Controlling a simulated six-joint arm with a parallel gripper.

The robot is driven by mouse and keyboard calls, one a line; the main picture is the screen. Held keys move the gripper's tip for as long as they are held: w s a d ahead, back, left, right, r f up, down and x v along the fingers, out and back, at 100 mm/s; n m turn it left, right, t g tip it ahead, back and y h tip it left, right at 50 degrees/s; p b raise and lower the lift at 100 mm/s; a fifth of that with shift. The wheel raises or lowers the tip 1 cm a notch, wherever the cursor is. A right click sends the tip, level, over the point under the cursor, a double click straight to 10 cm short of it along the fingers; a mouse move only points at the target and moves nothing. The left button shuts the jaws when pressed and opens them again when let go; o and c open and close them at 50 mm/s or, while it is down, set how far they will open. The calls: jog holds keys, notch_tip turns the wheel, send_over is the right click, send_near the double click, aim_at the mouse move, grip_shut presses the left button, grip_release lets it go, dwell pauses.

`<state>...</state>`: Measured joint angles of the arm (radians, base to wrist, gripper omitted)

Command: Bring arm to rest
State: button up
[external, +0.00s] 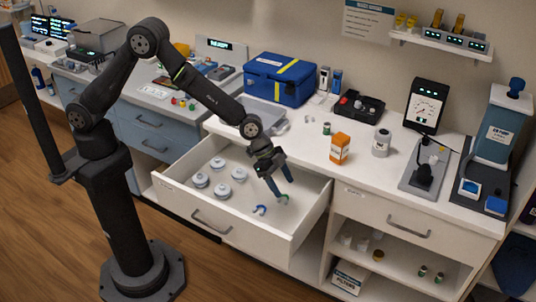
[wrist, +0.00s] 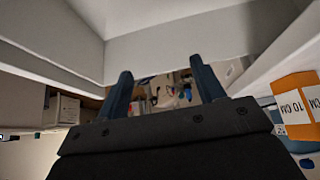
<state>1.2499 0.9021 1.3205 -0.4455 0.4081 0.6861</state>
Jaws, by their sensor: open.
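My arm (external: 212,98) reaches from its base at the left over an open white drawer (external: 262,246). My gripper (external: 283,190) points down over the right part of the drawer, with its two fingers apart and nothing seen between them. A small blue curved piece (external: 261,210) and a small green one (external: 283,198) show by the fingertips. Whether the fingers touch either piece, I cannot tell. In the wrist view the two fingers of my gripper (wrist: 160,75) stand wide apart.
Several grey-white round pieces (external: 222,190) sit in the drawer's left part. A blue case (external: 280,80) stands behind. The floor (external: 60,240) left of my base is clear.

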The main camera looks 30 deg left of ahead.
notch_tip(320, 180, down, 2)
jog(key=shift+f, duration=0.1)
dwell(1.6)
